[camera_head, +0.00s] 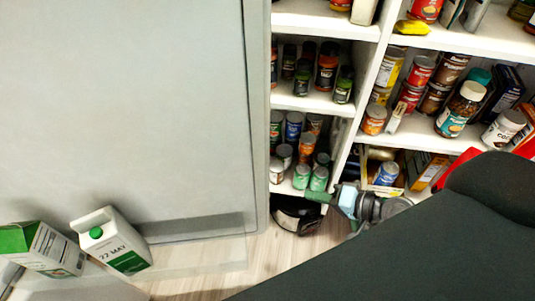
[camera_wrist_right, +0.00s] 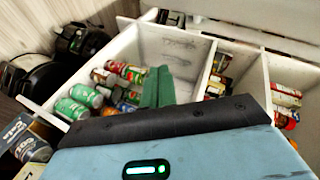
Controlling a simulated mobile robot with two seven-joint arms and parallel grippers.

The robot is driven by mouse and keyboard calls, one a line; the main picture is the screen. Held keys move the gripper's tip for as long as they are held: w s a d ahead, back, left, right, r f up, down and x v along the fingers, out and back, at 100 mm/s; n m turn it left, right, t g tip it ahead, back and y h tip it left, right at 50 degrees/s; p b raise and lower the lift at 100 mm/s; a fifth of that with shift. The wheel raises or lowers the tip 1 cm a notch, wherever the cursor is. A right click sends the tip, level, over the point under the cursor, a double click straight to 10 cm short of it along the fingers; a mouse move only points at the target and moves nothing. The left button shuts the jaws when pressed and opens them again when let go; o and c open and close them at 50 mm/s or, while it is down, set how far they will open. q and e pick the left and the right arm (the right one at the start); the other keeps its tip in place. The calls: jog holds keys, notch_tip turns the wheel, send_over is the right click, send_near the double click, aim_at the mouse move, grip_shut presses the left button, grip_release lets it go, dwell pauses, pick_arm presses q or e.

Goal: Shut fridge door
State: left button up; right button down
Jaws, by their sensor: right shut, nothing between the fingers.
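The fridge door (camera_head: 150,110) looks like the large pale grey panel with a rounded corner that fills the left of the head view. Its hinge and handle do not show, and I cannot tell how far it stands open. Two milk cartons (camera_head: 113,240) (camera_head: 42,250) stand at the lower left by a clear shelf edge. My right gripper (camera_head: 318,196) is right of the panel's lower corner, apart from it, in front of the lower shelves. Its green fingers, also in the right wrist view (camera_wrist_right: 158,88), are shut and empty. My left gripper is not in view.
White shelving (camera_head: 325,103) with cans, jars and boxes stands close right of the panel.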

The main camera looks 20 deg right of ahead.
jog(key=w+r+y+b, duration=0.3)
jog(key=r+y, duration=0.4)
jog(key=r, duration=0.8)
jog(key=p+x, duration=0.3)
jog(key=x, duration=0.7)
pick_arm(q)
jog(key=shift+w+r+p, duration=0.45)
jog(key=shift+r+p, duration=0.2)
jog(key=shift+p, duration=0.1)
pick_arm(e)
jog(key=s, duration=0.1)
jog(key=s+a, duration=0.1)
jog(key=s, duration=0.1)
jog(key=shift+s+a+f, duration=0.15)
jog(key=shift+s+f, duration=0.1)
jog(key=shift+f, duration=0.15)
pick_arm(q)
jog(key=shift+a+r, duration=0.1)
pick_arm(e)
jog(key=shift+s+m, duration=0.1)
jog(key=shift+m, duration=0.2)
